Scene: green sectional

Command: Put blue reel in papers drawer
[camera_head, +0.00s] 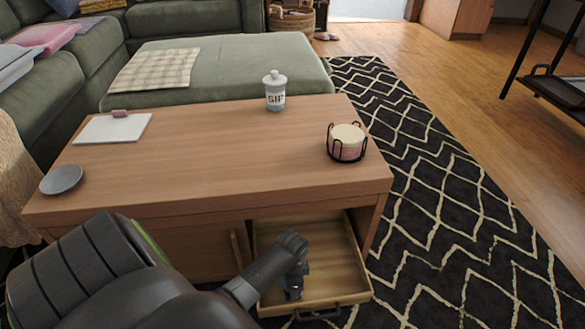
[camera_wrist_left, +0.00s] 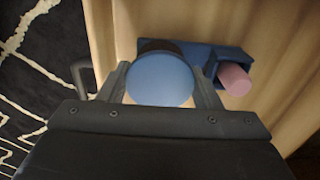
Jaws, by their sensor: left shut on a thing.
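My left gripper (camera_head: 293,282) reaches down into the open wooden drawer (camera_head: 340,262) under the coffee table. In the left wrist view, the left gripper (camera_wrist_left: 162,78) has its two fingers on either side of a round blue reel (camera_wrist_left: 160,82) and is shut on it. Light wood of the drawer (camera_wrist_left: 110,30) shows behind the reel. Whether the reel touches the drawer floor I cannot tell. Beside the right finger is a dark blue block-like thing (camera_wrist_left: 205,54) with a pink cylinder (camera_wrist_left: 235,80) at its end. My right gripper is not in view.
The coffee table (camera_head: 210,165) stands above the drawer. On it are a white lidded jar (camera_head: 275,92), a candle in a black wire holder (camera_head: 346,143), a clipboard (camera_head: 113,128) and a grey dish (camera_head: 61,180). A black patterned rug (camera_head: 430,240) lies at right.

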